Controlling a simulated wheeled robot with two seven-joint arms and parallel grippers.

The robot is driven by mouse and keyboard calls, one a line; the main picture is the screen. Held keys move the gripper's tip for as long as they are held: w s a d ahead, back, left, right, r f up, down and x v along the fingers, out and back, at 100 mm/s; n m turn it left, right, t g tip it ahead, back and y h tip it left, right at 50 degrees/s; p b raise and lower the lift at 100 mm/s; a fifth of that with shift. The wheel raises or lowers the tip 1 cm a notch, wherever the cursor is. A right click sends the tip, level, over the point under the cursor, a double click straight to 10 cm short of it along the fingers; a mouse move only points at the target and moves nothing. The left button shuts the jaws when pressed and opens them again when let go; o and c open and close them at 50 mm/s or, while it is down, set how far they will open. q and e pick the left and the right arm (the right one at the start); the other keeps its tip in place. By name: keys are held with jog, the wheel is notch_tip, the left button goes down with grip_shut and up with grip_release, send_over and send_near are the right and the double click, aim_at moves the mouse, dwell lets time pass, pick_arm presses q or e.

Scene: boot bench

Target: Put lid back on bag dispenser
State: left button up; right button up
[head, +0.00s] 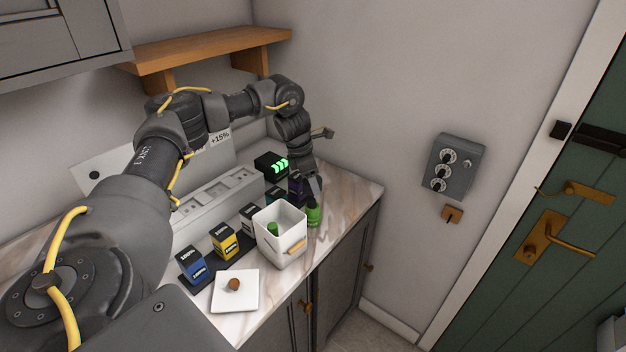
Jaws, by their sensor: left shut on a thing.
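The bag dispenser (284,248) is an open white square box near the counter's front edge, with a small wooden piece on its front. A green roll (272,229) shows inside it. Its lid (244,296), a white square plate with a round brown knob (234,285), lies on the counter in front and to the left of the box, knob up. My left gripper (314,203) points down just right of the box, shut on a green roll (314,216). Whether that roll touches the counter is hard to tell. My right gripper is out of view.
Several small boxes, including a blue one (191,264) and a yellow one (226,242), stand in a row left of the dispenser. A long grey unit (212,196) runs behind them. A wooden shelf (205,50) hangs above. Marble counter (345,201) is free at the right end.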

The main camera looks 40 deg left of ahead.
aim_at(314, 200)
pick_arm(q)
jog(key=shift+f+b, duration=1.95)
jog(key=shift+f, duration=0.35)
jog(key=shift+b+x, duration=0.3)
jog(key=shift+x, duration=0.55)
jog(key=shift+s+a, duration=0.1)
jog(key=shift+a, duration=0.05)
jog(key=shift+p, duration=0.45)
jog(key=shift+f, duration=0.2)
